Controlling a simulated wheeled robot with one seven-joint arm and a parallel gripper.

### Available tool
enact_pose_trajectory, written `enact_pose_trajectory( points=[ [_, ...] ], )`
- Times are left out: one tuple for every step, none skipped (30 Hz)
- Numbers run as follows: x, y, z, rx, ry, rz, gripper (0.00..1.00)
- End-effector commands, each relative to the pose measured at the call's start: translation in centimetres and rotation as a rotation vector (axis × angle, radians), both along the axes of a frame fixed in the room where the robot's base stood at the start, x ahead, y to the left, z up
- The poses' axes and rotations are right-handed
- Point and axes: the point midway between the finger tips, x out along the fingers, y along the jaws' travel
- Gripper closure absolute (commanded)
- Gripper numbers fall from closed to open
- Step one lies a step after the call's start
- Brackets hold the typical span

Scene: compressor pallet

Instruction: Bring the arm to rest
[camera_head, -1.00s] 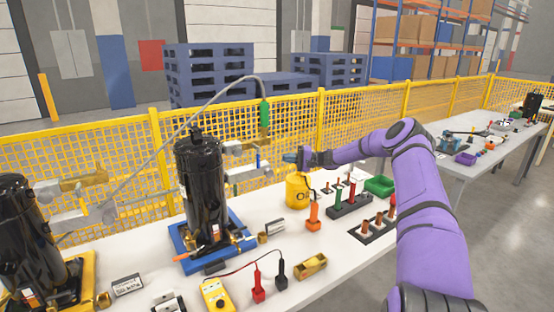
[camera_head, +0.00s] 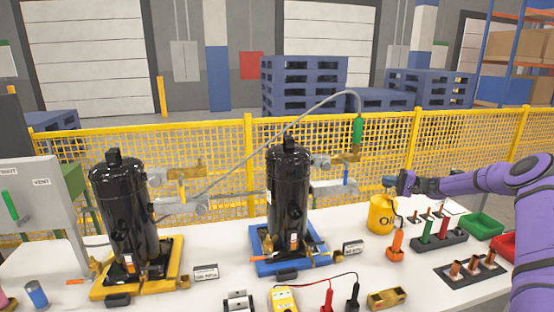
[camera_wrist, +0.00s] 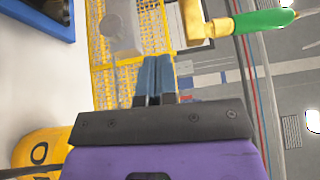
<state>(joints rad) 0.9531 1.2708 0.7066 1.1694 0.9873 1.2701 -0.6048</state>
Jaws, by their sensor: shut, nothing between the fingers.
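My purple arm comes in from the right in the head view, and my gripper (camera_head: 389,181) points left, just above the yellow oil container (camera_head: 381,213). In the wrist view my gripper (camera_wrist: 154,60) shows two blue fingers side by side, shut with nothing between them. A grey fitting (camera_wrist: 121,30) and a brass valve with a green handle (camera_wrist: 262,21) show beyond the fingers. The yellow container (camera_wrist: 42,150) shows at the lower left of the wrist view. I cannot tell the exact gap between gripper and container.
Two black compressors stand on a blue pallet (camera_head: 262,265) and a yellow pallet (camera_head: 172,270). A grey hose arches above to a green-handled valve (camera_head: 358,130). Tool racks, a green bin (camera_head: 482,226) and a multimeter (camera_head: 284,300) crowd the white table. A yellow mesh fence (camera_head: 230,150) runs behind.

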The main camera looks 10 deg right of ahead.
Motion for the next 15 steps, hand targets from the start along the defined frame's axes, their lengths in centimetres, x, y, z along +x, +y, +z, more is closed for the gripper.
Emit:
enact_pose_trajectory(
  points=[
    [0.0, 0.5, 0.4, -0.010, 0.002, 0.010, 1.00],
    [0.1, 1.0, 0.7, -0.019, 0.007, 0.019, 1.00],
    [0.1, 1.8, 1.2, -0.037, 0.014, 0.035, 1.00],
    [0.1, 2.5, 1.7, -0.054, 0.021, 0.049, 1.00],
    [0.0, 3.3, 2.3, -0.072, 0.028, 0.066, 1.00],
    [-0.1, 4.5, 3.0, -0.104, 0.040, 0.089, 1.00],
    [-0.2, 5.6, 3.6, -0.128, 0.051, 0.109, 1.00],
    [-0.4, 6.6, 4.3, -0.154, 0.061, 0.129, 1.00],
    [-0.7, 8.0, 5.1, -0.191, 0.076, 0.156, 1.00],
    [-0.9, 8.9, 5.8, -0.218, 0.086, 0.173, 1.00],
    [-1.2, 9.9, 6.3, -0.246, 0.096, 0.191, 1.00],
    [-1.6, 11.2, 7.1, -0.282, 0.110, 0.213, 1.00],
    [-1.9, 12.0, 7.6, -0.310, 0.120, 0.228, 1.00],
    [-2.3, 12.9, 8.2, -0.337, 0.129, 0.244, 1.00],
    [-2.8, 14.1, 8.9, -0.374, 0.141, 0.264, 1.00]
  ],
)
